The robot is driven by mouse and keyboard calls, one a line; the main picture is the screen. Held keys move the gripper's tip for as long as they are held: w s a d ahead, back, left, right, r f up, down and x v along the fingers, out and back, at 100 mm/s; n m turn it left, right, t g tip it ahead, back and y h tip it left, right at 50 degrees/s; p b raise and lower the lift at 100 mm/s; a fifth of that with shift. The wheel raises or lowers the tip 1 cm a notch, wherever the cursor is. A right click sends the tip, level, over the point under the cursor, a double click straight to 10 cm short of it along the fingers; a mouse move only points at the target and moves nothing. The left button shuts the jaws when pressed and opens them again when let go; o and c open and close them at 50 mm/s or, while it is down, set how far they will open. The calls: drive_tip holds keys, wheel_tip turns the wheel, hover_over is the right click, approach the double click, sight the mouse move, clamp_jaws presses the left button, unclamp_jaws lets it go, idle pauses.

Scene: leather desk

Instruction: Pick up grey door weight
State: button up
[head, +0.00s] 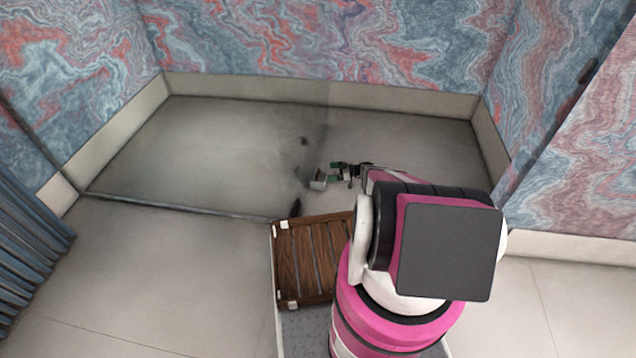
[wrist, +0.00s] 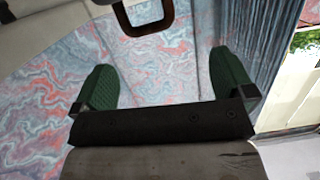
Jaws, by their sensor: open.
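A small light grey object (head: 318,184), which looks like the grey door weight, sits on the dark grey floor area, just left of my gripper (head: 341,170) in the head view. In the wrist view my gripper (wrist: 164,80) has its two green fingertips wide apart, with nothing between them. A dark brown loop (wrist: 148,27), probably the weight's handle, shows at the top edge, beyond the fingertips. The body it belongs to is mostly cut off by the frame. In the head view the fingers are small and partly hidden by my arm.
A brown slatted wooden piece (head: 312,265) stands beside my base. Small dark things (head: 304,141) lie on the floor near the weight, one (head: 295,208) at the area's front edge. Marbled walls with a pale skirting (head: 250,88) close the back. A blue curtain (head: 30,250) hangs left.

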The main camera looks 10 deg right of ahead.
sight(315, 172)
drive_tip(key=shift+t, duration=0.3)
drive_tip(key=x, duration=0.3)
drive_tip(key=f+x, duration=0.1)
drive_tip(key=x, duration=0.6)
drive_tip(key=shift+w+d+f, duration=0.1)
drive_tip(key=shift+w+f, duration=0.25)
drive_tip(key=shift+w, duration=0.05)
drive_tip(key=c, duration=1.5)
drive_tip(key=shift+r, duration=0.1)
clamp_jaws()
